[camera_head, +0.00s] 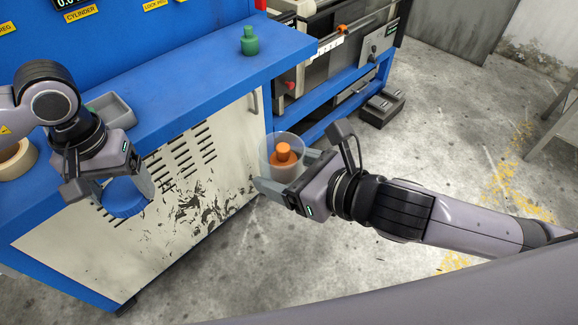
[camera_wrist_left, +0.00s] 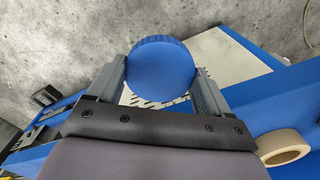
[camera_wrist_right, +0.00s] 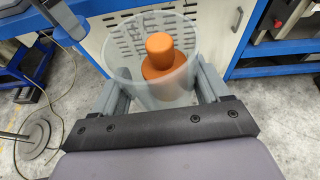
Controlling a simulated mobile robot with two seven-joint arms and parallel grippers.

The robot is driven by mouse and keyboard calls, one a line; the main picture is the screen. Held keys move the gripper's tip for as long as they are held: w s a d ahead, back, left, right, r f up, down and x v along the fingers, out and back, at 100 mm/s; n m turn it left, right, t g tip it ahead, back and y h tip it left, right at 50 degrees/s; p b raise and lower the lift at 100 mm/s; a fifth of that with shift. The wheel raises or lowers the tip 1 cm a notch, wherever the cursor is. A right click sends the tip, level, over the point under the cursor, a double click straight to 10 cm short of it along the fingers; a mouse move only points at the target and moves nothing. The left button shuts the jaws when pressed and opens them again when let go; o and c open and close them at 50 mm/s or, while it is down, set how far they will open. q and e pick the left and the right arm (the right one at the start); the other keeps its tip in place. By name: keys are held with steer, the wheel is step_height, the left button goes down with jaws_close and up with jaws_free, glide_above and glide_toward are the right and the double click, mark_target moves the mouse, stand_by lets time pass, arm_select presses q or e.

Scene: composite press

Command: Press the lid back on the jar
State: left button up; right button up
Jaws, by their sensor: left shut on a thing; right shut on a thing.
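The jar (camera_head: 270,163) is a clear open cup with an orange knobbed piece (camera_head: 284,153) inside it. My right gripper (camera_head: 281,180) is shut on the jar and holds it upright in front of the cabinet, off the bench. The jar also shows between the fingers in the right wrist view (camera_wrist_right: 184,88), with the orange piece (camera_wrist_right: 158,58) in it. The lid (camera_head: 124,199) is a round blue disc. My left gripper (camera_head: 116,188) is shut on it, left of and apart from the jar. The lid fills the gap between the fingers in the left wrist view (camera_wrist_left: 161,68).
A blue bench (camera_head: 193,77) runs behind both grippers, above a white slotted cabinet (camera_head: 190,190). On it are a green knobbed piece (camera_head: 249,42), a grey tray (camera_head: 113,110) and a tape roll (camera_head: 17,160). Open floor lies between and below the grippers.

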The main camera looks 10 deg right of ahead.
arm_select(q)
steer(key=d+r+m, duration=0.1)
steer(key=d+r, duration=0.4)
steer(key=d, duration=0.3)
steer(key=s+d+r+m, duration=0.1)
steer(key=d+r, duration=0.5)
steer(key=d, duration=0.3)
steer(key=d+r+m, duration=0.1)
steer(key=d+r, duration=0.4)
steer(key=d, duration=0.4)
steer(key=shift+s+d+r+m, duration=0.2)
steer(key=shift+s+r+m, duration=0.05)
steer(key=shift+m, duration=0.05)
steer(key=shift+f, duration=0.1)
steer(key=shift+f, duration=1.95)
steer(key=shift+s, duration=0.1)
steer(key=shift+f, duration=0.9)
steer(key=shift+f, duration=0.6)
